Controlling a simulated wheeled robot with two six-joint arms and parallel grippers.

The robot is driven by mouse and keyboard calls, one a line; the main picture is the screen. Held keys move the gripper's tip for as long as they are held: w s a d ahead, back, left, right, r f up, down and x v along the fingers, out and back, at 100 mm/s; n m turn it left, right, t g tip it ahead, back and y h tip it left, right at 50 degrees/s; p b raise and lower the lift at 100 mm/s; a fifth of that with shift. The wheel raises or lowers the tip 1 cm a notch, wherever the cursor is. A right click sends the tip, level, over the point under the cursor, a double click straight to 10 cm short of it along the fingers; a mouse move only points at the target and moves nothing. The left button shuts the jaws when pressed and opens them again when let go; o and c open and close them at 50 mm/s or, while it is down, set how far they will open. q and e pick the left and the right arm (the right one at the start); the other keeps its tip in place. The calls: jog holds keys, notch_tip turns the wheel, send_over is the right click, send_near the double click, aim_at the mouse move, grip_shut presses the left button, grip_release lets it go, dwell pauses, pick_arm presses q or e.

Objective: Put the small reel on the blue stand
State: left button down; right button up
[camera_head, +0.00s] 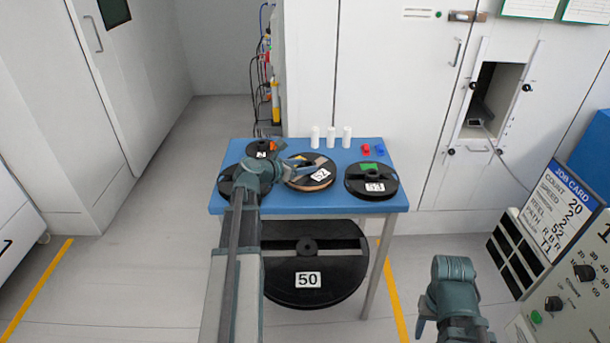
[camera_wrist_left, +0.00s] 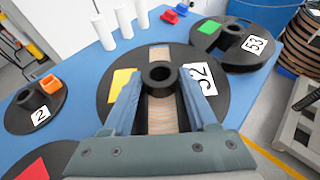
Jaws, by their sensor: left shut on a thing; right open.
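Several black reels are on a blue-topped table (camera_head: 330,205). My left gripper (camera_head: 298,163) is shut on the hub of a reel with tan winding and a tilted label that seems to read 52 (camera_head: 318,180). In the left wrist view this reel (camera_wrist_left: 118,100) has a yellow patch, and the fingers (camera_wrist_left: 158,90) flank its hub. I cannot tell whether it is lifted. The smallest reel, labelled 2 (camera_head: 258,147), is at the table's back left with an orange piece on it. My right gripper (camera_head: 422,318) is open, low at the right, away from the table. No separate blue stand is clear.
A reel labelled 53 (camera_head: 372,190) is at the table's right, and a red-patched reel (camera_wrist_left: 60,158) at its left. White cylinders (camera_head: 331,138) and red and blue pieces (camera_head: 372,150) stand behind. A large reel labelled 50 (camera_head: 335,262) is below. A job card (camera_head: 558,215) is at right.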

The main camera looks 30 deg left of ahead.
pick_arm(q)
jog(key=shift+s+d+f+b, duration=0.1)
jog(key=shift+f+b, duration=0.55)
jog(key=shift+f, duration=0.6)
pick_arm(e)
jog(key=shift+s+d+f, duration=0.1)
jog(key=shift+d+f, duration=0.05)
jog(key=shift+f, duration=1.2)
pick_arm(q)
jog(key=shift+f, duration=0.2)
jog(key=shift+c, duration=1)
grip_release()
jog(key=shift+r, duration=0.1)
pick_arm(e)
jog(key=shift+f, duration=0.1)
